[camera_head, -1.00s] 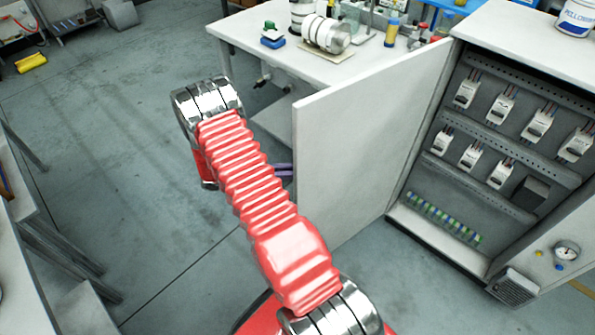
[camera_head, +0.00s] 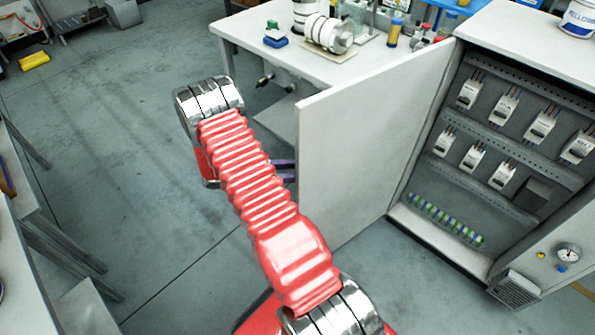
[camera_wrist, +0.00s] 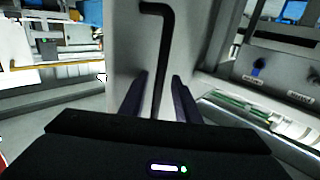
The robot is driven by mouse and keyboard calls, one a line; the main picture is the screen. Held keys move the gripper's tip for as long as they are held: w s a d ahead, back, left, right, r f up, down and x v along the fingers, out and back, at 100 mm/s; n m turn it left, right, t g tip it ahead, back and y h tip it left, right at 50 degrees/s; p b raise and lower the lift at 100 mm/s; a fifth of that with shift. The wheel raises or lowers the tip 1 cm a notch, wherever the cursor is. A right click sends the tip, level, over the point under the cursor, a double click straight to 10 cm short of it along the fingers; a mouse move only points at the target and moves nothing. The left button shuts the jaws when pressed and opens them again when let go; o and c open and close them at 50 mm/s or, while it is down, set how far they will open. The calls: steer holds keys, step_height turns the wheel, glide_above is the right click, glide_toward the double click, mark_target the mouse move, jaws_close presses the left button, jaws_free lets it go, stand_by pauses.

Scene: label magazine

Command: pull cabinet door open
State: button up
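The cabinet (camera_head: 424,226) is grey-white and its inside is exposed. Its left door (camera_head: 365,150) stands swung far out, its broad face toward me. A black bent handle (camera_wrist: 162,65) shows on a pale panel (camera_wrist: 130,50) in the wrist view. My gripper (camera_wrist: 160,80) has its two dark purple fingers apart, one on each side of the handle, with visible gaps, so it looks open around the handle. In the head view my gripper (camera_head: 284,172) is partly hidden behind my red arm, beside the door's left edge.
The right door (camera_head: 560,240) with a gauge (camera_head: 568,253) is also open. A white workbench (camera_head: 270,55) with a metal coil (camera_head: 330,33) stands behind the left door. A bench (camera_head: 25,240) is at the left. The floor (camera_head: 110,150) between is clear.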

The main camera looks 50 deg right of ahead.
steer(key=v, duration=1.3)
steer(key=shift+w+a, duration=0.25)
steer(key=shift+a, duration=0.05)
